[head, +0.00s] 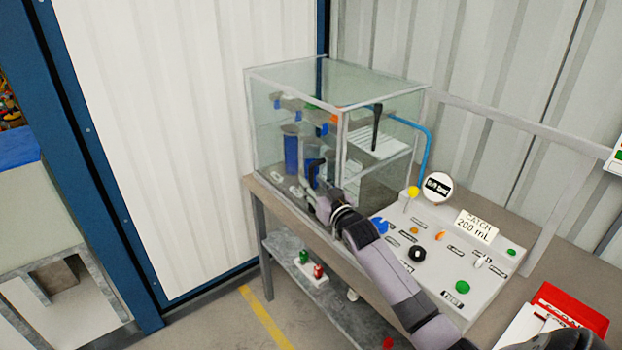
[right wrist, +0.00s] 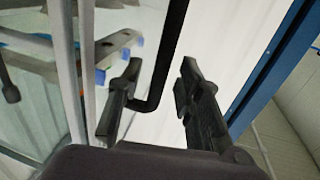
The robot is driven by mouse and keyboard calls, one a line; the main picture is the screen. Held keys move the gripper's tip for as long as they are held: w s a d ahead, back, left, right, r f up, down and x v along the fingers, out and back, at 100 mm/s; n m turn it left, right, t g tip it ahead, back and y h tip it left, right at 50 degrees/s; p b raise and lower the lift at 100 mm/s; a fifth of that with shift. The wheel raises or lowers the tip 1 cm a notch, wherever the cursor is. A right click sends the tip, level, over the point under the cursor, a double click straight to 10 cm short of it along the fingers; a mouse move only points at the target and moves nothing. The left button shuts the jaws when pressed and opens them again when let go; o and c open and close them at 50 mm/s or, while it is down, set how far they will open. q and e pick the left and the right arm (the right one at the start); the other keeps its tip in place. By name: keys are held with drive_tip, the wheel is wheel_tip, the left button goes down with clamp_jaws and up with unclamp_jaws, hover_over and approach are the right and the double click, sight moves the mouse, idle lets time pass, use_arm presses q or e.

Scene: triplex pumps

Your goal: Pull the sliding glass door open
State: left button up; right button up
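The glass case (head: 385,84) stands on a bench, with pale metal frame edges and clear panes. Its front glass (head: 268,120) faces my right arm; I cannot tell which pane slides. My right gripper (head: 313,172) is at the front of the case. In the right wrist view, the right gripper (right wrist: 158,92) is open, its two dark fingers apart. A black bent handle bar (right wrist: 168,55) passes between them, closer to the left finger, without a clear grip. A pale door frame edge (right wrist: 88,60) is left of it. My left gripper is not in view.
A control panel (head: 462,262) with coloured knobs and a gauge (head: 437,187) sits right of the case. A blue hose (head: 429,150) runs down to it. A red binder (head: 570,310) lies at the bench's right. Open floor (head: 225,315) lies left of the bench.

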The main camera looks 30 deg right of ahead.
drive_tip(key=shift+w+d, duration=0.15)
drive_tip(key=shift+w, duration=0.8)
drive_tip(key=shift+c, duration=0.4)
clamp_jaws()
